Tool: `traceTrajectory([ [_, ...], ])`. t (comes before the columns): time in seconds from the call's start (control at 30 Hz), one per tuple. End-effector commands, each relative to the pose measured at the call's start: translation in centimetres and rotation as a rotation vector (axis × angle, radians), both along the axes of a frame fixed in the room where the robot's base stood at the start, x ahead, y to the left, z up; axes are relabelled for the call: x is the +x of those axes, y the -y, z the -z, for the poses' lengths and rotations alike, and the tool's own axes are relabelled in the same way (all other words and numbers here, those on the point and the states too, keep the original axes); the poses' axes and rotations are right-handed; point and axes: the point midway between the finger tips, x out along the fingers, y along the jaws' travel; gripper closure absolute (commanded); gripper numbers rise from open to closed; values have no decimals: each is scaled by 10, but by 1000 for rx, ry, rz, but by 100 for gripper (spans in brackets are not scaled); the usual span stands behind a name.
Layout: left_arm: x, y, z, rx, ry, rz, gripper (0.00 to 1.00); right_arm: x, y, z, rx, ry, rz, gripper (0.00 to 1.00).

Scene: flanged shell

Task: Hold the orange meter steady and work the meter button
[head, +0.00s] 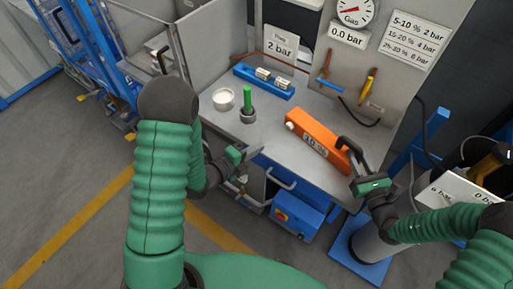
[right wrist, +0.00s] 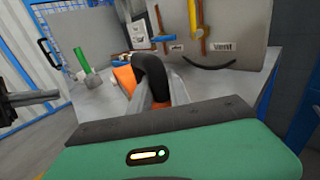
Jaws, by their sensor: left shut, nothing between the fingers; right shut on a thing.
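The orange meter (head: 312,138) lies on the grey bench with a small display on its side. A pale round knob (head: 290,126), possibly the meter button, sits at its left end. A black curved handle (head: 347,148) rises at its right end. My right gripper (head: 353,168) is shut on this handle. In the right wrist view the black handle (right wrist: 150,75) stands between the fingers and hides most of the orange meter (right wrist: 125,78). My left gripper (head: 243,154) is shut and empty near the bench's front edge, apart from the meter and to its left.
A green stick in a dark holder (head: 248,101), a white cup (head: 223,98) and a blue rack (head: 263,81) stand behind on the bench. A back panel carries a gas gauge (head: 353,10) and valve levers. A blue box (head: 296,214) is below the bench.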

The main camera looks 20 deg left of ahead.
Motion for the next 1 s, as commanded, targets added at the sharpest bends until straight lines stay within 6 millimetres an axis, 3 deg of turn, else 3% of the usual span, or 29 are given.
traceTrajectory([
  [0.17,0,0,0,0,0,0,100,0,0,1,-1,-3,-1,100],
  [0.2,0,0,0,0,0,0,100,0,0,1,-1,-3,-1,75],
  [0.4,0,0,0,0,0,0,100,0,0,1,-1,-2,0,52],
  [0.77,0,0,0,0,0,0,100,-7,5,1,-1,-2,1,52],
  [1.0,0,0,0,0,0,0,100,-53,36,1,1,-4,5,52],
])
